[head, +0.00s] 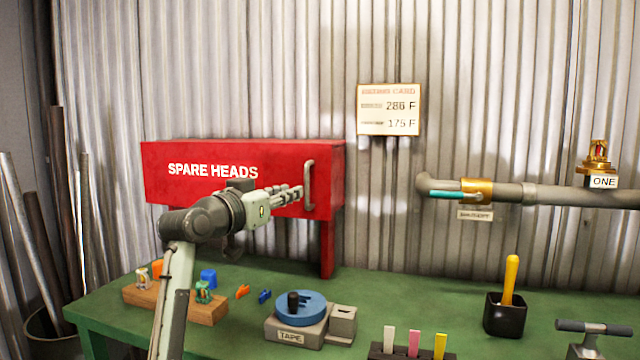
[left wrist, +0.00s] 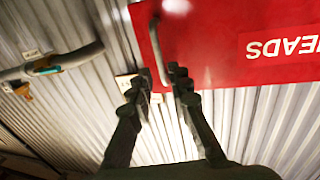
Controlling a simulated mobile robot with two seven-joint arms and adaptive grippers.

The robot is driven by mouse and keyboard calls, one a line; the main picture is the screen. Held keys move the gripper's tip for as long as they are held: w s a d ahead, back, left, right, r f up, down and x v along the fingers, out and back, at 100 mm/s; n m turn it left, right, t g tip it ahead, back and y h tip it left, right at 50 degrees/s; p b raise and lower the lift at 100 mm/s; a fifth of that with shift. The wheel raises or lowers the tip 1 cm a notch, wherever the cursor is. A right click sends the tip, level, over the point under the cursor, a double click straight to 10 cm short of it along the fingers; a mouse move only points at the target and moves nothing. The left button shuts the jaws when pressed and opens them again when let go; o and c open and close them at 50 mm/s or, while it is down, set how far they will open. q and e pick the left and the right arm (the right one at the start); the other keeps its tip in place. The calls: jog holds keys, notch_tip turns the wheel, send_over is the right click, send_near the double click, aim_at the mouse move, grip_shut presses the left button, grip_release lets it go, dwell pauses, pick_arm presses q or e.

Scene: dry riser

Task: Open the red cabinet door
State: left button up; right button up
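The red cabinet (head: 240,150), lettered "SPARE HEADS", is on the corrugated wall above the green bench. Its door (head: 200,190) appears closed, and the pale vertical bar handle (head: 308,185) is at the door's right end. My left gripper (head: 294,194) is in front of the door, with its fingertips just left of the handle in the head view. In the left wrist view, the two fingers (left wrist: 158,80) are apart, and the handle (left wrist: 158,45) lines up with the gap between them. Contact with the handle cannot be told. My right gripper is out of view.
The green bench (head: 240,335) below carries a wooden block (head: 205,312), a blue tape reel (head: 300,308) and a black cup (head: 505,316). A pipe (head: 520,192) runs along the wall at right. Metal rods (head: 35,230) stand at left.

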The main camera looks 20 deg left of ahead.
aim_at(306, 186)
pick_arm(q)
jog(key=p+x, duration=0.1)
jog(key=x, duration=0.5)
jog(key=shift+w+d+r, duration=0.15)
jog(key=shift+w, duration=0.05)
jog(key=shift+x, duration=0.8)
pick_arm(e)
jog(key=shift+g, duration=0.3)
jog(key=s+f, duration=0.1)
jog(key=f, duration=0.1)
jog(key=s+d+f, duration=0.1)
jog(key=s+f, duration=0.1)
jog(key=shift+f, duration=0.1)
pick_arm(q)
grip_shut()
